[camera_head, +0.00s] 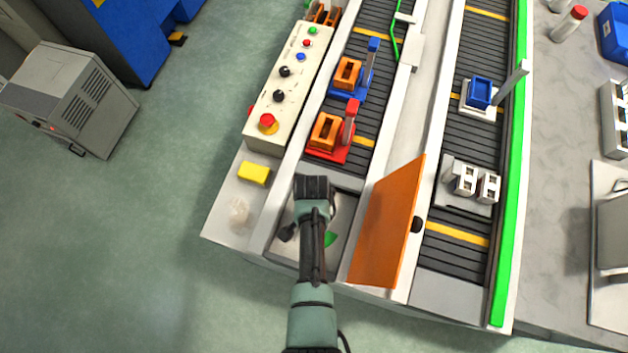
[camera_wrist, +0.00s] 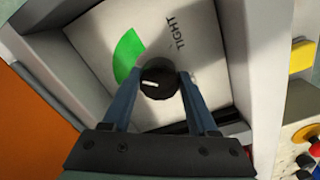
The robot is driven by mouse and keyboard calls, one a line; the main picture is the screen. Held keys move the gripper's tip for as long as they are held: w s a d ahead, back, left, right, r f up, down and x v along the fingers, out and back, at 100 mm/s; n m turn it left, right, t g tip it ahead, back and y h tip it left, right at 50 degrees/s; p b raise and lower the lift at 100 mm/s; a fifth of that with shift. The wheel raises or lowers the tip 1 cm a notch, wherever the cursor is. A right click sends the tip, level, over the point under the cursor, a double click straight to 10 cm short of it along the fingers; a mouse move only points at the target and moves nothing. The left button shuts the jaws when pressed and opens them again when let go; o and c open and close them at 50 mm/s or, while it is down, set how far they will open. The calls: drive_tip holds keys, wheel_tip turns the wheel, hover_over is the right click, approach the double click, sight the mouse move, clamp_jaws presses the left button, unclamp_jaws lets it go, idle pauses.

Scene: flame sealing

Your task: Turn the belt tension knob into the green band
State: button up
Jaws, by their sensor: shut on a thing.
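The belt tension knob (camera_wrist: 160,85) is a round black knob with a white pointer mark, on a pale recessed panel (camera_wrist: 207,75) in the wrist view. The green band (camera_wrist: 127,55) is a wedge above and left of the knob; the word TIGHT is printed above right. The white mark points roughly left, below the green band. My gripper (camera_wrist: 160,77) is shut on the knob, one blue finger on each side. In the head view the green band (camera_head: 330,239) shows beside my arm; my arm hides the grip.
An orange cover (camera_head: 388,222) stands open right of the recess. A control box (camera_head: 289,85) with buttons and knobs and a yellow block (camera_head: 254,173) are to the left. Conveyor belts carry red (camera_head: 330,148) and blue (camera_head: 350,82) fixtures beyond. Recess walls are close around my gripper.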

drive_tip(key=shift+m, duration=0.6)
drive_tip(key=o, duration=1.4)
wheel_tip(320, 180, up, 13)
drive_tip(key=shift+w+a, duration=0.1)
